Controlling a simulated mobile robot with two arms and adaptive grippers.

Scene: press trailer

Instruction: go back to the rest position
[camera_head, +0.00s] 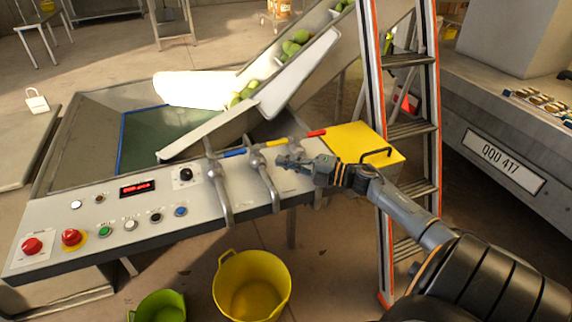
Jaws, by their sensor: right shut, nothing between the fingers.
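My right gripper (293,162) is shut and empty. It is above the right end of the grey control panel (145,238), beside the taps with blue, yellow and red handles (262,148). Whether it touches the panel or a tap I cannot tell. My right arm reaches in from the lower right corner. My left gripper is not in view. The panel carries red knobs (71,237), several small buttons and a lit red display (137,188).
An orange-edged ladder (411,130) stands close beside my right arm, next to a yellow box (362,143). A yellow bucket (251,287) and a green bucket (160,307) stand on the floor below the panel. A chute with green fruit (292,48) rises behind.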

